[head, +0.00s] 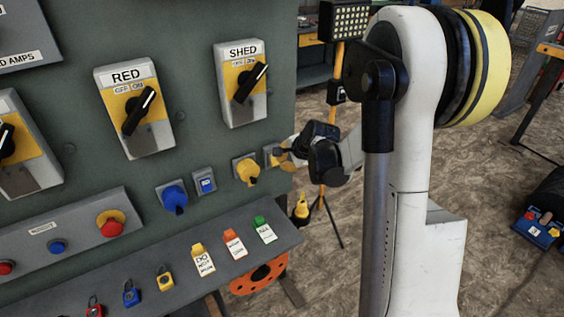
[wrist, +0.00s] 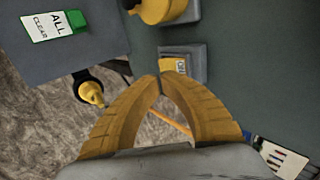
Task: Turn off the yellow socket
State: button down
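The yellow socket (head: 246,170) is on the grey-green panel at the lower right in the head view. In the wrist view part of the yellow socket (wrist: 165,8) shows at the top. A small switch with a yellow rocker in a grey housing (head: 270,156) sits just right of it. In the wrist view the yellow rocker (wrist: 172,65) is just beyond my fingertips, with small lettering I cannot read for sure. My gripper (wrist: 159,77) is shut and empty, its fingertips together beside the rocker. I cannot tell whether they touch it. In the head view my gripper (head: 282,153) partly hides the switch.
A blue socket (head: 173,196) and blue switch (head: 204,182) are left of the yellow socket. A sloped shelf (head: 190,262) below carries tags and padlocks. RED (head: 128,95) and SHED (head: 243,75) rotary switches are above.

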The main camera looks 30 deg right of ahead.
jog(key=p+v, duration=0.3)
jog(key=v, duration=0.7)
jog(key=shift+s+r, duration=0.2)
jog(key=shift+s, duration=0.15)
jog(key=shift+d, duration=0.1)
